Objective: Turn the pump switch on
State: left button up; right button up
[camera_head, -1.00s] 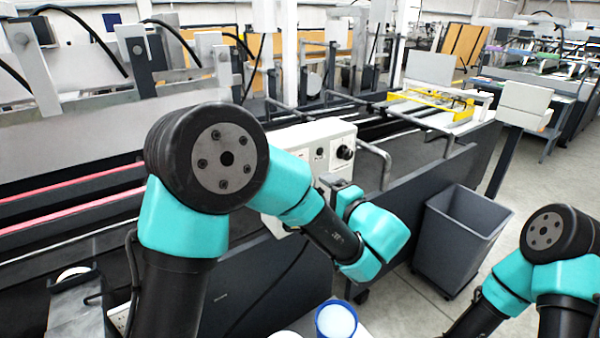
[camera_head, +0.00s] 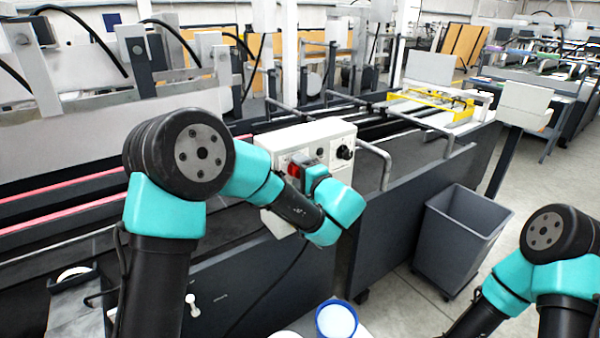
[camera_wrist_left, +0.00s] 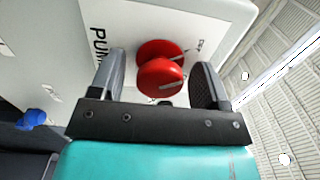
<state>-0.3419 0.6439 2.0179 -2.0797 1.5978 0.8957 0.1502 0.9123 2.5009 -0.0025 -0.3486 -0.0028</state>
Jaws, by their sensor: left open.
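The pump switch (camera_wrist_left: 160,70) is a red round knob with a grey pointer bar, on a white panel face beside lettering that reads "PUM", the rest hidden. In the left wrist view, the open fingers of my left gripper (camera_wrist_left: 161,64) stand on either side of the knob. I cannot tell whether they touch it. In the head view, my left gripper (camera_head: 307,170) is at the front of the white control box (camera_head: 315,130), and a bit of red (camera_head: 293,170) shows beside it. My right arm shows at the right edge, with its gripper out of frame.
A black knob (camera_head: 345,153) sits on the box, right of my gripper. A bent metal rail (camera_head: 378,160) stands close to the right. A grey bin (camera_head: 460,240) is on the floor. A blue-rimmed cup (camera_head: 337,320) is at the bottom front.

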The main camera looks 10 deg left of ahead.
pick_arm(q)
jog(key=c, duration=0.9)
jog(key=shift+m, duration=0.4)
jog(key=m, duration=1.3)
dwell(0.3)
jog(key=o, duration=0.9)
